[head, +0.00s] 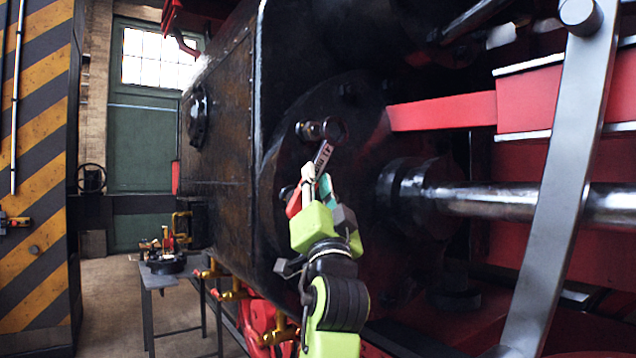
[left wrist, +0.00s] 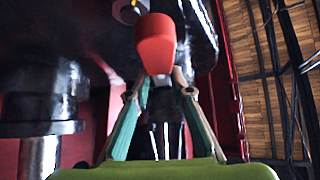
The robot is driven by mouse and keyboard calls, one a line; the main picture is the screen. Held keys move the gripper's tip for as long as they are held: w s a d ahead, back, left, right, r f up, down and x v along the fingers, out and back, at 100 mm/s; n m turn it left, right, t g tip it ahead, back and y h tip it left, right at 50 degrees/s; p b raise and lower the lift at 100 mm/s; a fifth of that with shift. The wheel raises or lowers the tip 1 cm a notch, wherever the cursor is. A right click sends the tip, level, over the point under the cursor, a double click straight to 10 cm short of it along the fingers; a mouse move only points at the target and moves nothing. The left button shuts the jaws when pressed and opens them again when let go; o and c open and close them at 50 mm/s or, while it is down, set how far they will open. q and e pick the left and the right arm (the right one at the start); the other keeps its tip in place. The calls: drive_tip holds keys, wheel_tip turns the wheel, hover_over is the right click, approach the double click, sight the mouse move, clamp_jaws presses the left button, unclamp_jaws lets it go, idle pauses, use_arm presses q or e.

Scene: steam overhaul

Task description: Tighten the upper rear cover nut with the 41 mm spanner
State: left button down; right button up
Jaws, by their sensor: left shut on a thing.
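My left gripper (head: 318,180) is shut on the 41 mm spanner (head: 323,156), in front of the round dark cylinder cover (head: 283,158). The spanner's grey shank, with a "41" marking, points up and slightly right from the fingers. Its red grip end sticks out at the lower left and fills the middle of the left wrist view (left wrist: 155,45). The dark spanner head (head: 335,130) is beside the upper rear cover nut (head: 312,131); I cannot tell whether it is around the nut. Another nut (head: 286,193) is partly hidden behind the gripper. My right gripper is not in view.
The bright piston rod (head: 490,200) and its gland lie right of the gripper. A red slide bar (head: 440,112) and a slanting grey rod (head: 560,180) close off the right side. Brass cocks (head: 230,294) sit below. A small table (head: 180,278) stands behind left.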

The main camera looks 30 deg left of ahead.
sight(301, 182)
use_arm(q)
drive_tip(key=a, duration=0.1)
drive_tip(key=a+r, duration=0.1)
drive_tip(key=shift+w+a, duration=0.2)
drive_tip(key=shift+a, duration=0.2)
drive_tip(key=shift+w+a+f, duration=0.1)
drive_tip(key=shift+a+f, duration=0.05)
drive_tip(key=shift+s+d+r, duration=0.2)
drive_tip(key=shift+d, duration=0.05)
drive_tip(key=shift+w+a+f, duration=0.1)
drive_tip(key=shift+w+a, duration=0.25)
drive_tip(key=shift+a, duration=0.45)
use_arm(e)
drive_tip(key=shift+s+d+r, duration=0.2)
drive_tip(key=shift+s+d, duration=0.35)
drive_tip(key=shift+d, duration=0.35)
use_arm(q)
drive_tip(key=shift+a+p, duration=0.1)
drive_tip(key=shift+p, duration=0.2)
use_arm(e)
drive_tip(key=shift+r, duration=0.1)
use_arm(q)
drive_tip(key=shift+a, duration=0.1)
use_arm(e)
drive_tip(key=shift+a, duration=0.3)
